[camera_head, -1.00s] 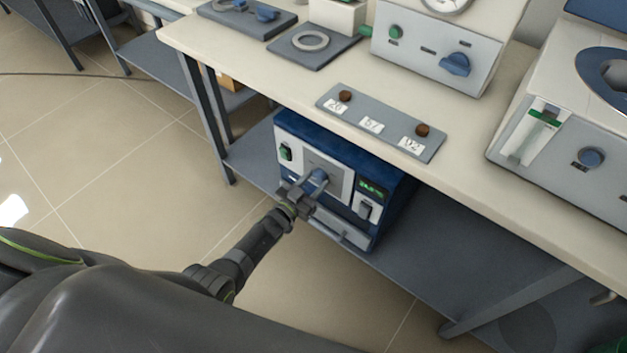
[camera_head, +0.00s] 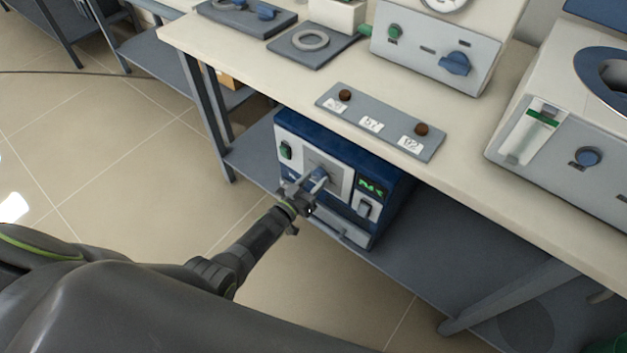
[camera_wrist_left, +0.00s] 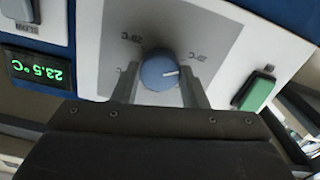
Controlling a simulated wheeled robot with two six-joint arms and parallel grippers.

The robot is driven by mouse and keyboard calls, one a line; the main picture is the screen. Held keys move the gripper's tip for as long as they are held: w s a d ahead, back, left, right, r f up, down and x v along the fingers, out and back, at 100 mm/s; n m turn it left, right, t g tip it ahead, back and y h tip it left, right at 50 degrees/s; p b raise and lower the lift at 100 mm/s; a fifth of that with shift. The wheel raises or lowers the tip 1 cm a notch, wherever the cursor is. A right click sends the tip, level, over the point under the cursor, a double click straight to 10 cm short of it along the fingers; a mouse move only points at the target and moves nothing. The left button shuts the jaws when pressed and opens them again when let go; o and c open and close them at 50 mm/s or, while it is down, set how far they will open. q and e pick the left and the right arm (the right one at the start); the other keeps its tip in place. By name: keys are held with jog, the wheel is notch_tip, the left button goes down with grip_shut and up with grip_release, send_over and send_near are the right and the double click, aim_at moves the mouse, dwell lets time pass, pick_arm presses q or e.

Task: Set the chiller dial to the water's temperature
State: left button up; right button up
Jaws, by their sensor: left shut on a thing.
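The chiller (camera_head: 345,172) is a blue box with a pale front, standing on the lower shelf under the bench. Its blue dial (camera_head: 320,174) is on the front panel; in the left wrist view the dial (camera_wrist_left: 160,70) has a white pointer line and stands among small temperature marks. My left gripper (camera_head: 313,182) is shut on the dial, one finger on either side. The green display (camera_wrist_left: 40,68) reads 23.5 °C, upside down in the left wrist view. The display also shows in the head view (camera_head: 371,187), too small to read. My right gripper is not in view.
A green switch (camera_wrist_left: 257,92) is beside the dial panel, and a second switch (camera_head: 364,208) is below the display. A grey plate (camera_head: 380,122) with several white labels and two brown knobs lies on the bench above. The bench edge overhangs the chiller.

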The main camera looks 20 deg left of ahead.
aim_at(317, 177)
pick_arm(q)
jog(key=o, duration=1)
jog(key=shift+s+a, duration=0.2)
jog(key=shift+s, duration=0.35)
jog(key=p+v, duration=0.1)
jog(key=v, duration=0.2)
jog(key=shift+p, duration=0.3)
jog(key=p+v, duration=0.2)
jog(key=v, duration=1.1)
jog(key=shift+s, duration=0.2)
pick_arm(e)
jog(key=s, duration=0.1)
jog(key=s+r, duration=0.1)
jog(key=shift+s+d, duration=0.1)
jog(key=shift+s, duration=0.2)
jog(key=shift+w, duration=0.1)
